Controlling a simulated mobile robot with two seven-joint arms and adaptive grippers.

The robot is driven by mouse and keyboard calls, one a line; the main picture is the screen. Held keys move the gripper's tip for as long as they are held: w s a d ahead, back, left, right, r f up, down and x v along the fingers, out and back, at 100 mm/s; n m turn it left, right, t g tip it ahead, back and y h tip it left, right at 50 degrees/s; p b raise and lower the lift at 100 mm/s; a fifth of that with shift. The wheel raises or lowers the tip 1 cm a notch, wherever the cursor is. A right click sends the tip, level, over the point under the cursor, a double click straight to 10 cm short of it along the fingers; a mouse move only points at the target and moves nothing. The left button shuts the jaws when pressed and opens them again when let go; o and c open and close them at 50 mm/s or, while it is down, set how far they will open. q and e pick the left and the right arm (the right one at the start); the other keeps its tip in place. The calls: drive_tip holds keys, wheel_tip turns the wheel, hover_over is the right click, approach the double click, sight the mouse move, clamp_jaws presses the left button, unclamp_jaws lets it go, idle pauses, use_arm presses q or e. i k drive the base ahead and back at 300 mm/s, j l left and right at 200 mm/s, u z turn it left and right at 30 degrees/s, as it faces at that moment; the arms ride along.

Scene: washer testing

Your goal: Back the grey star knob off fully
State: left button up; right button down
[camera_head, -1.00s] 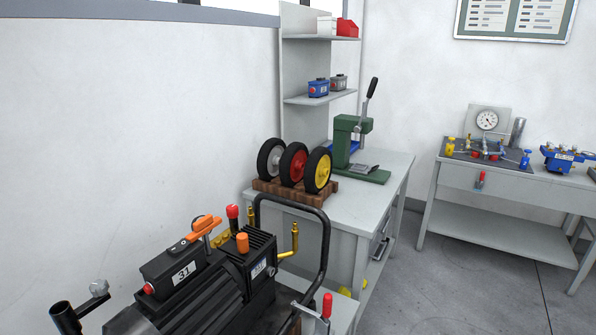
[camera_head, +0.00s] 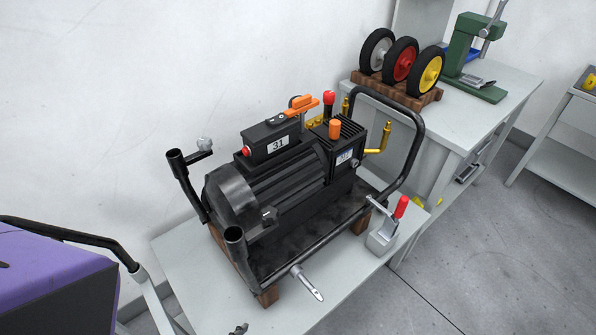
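A small light grey knob (camera_head: 205,143) sits at the end of a short dark arm beside the left upright of the black machine (camera_head: 285,185); it looks like the star knob, but its lobes are too small to make out. A darker small knob (camera_head: 268,214) is on the machine's front side, its shape unclear. The machine is labelled 31 and stands in a black tube frame on a pale bench. Neither of my grippers is in the head view, and nothing touches the grey knob.
A red-handled clamp (camera_head: 385,230) stands at the bench's front right; a metal lever (camera_head: 307,283) sticks out in front. A purple machine (camera_head: 55,275) is at lower left. Behind are three wheels on a wooden rack (camera_head: 438,97) and a green press (camera_head: 474,50).

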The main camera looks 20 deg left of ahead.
sight(204, 143)
drive_tip(key=u, duration=1.3)
